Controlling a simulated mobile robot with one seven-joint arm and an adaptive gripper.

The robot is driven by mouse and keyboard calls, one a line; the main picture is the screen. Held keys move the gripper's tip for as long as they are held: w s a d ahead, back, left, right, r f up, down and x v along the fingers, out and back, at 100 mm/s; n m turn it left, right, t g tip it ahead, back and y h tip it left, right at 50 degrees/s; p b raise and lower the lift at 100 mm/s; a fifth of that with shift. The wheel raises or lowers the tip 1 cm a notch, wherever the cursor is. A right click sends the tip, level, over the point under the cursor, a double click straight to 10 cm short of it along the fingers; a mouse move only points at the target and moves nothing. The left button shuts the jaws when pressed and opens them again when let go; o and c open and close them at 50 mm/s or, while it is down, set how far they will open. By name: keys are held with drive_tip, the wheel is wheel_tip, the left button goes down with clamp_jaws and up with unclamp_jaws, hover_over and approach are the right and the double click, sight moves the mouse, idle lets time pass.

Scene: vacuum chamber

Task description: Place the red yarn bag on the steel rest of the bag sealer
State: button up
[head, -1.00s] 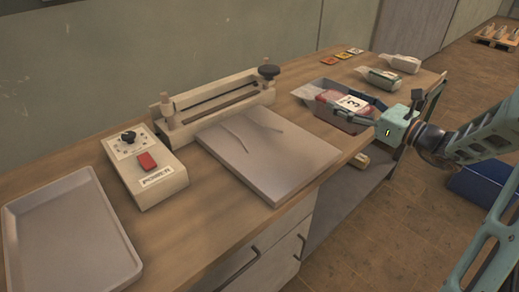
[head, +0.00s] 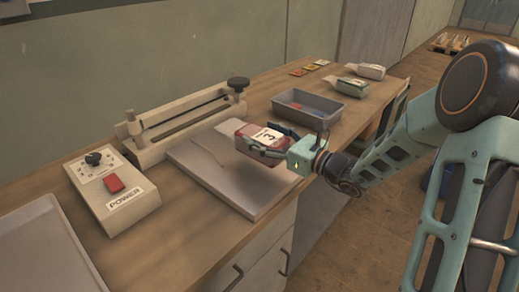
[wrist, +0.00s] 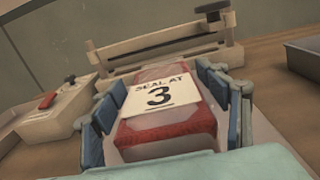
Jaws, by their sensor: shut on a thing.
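The red yarn bag (head: 255,150) has a white label; in the wrist view the bag (wrist: 170,134) shows the label reading "SEAL AT 3". My gripper (head: 266,143) is shut on the bag, with blue finger pads along both its sides. The gripper holds it over the right part of the steel rest (head: 207,167), a flat grey slab in front of the bag sealer (head: 185,120). I cannot tell whether the bag touches the slab. In the wrist view the sealer (wrist: 160,48) lies straight beyond the bag. The bag's underside is hidden.
The control box (head: 112,193) with a red power switch stands left of the slab. A grey tray (head: 45,250) lies at the near left. A grey bin (head: 318,108) holds something reddish. White bottle-like packs (head: 352,88) and small coloured cards (head: 311,67) lie farther back.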

drive_tip(key=shift+a+f+b, duration=0.25)
drive_tip(key=shift+f, duration=0.75)
drive_tip(key=shift+a+f+b, duration=0.2)
drive_tip(key=shift+f, duration=0.8)
drive_tip(key=shift+f, duration=0.1)
drive_tip(key=o, duration=1.6)
drive_tip(key=shift+s+f, duration=0.1)
drive_tip(key=shift+d+r, duration=0.15)
drive_tip(key=shift+r, duration=0.05)
drive_tip(key=p+v, duration=0.1)
drive_tip(key=v, duration=1.1)
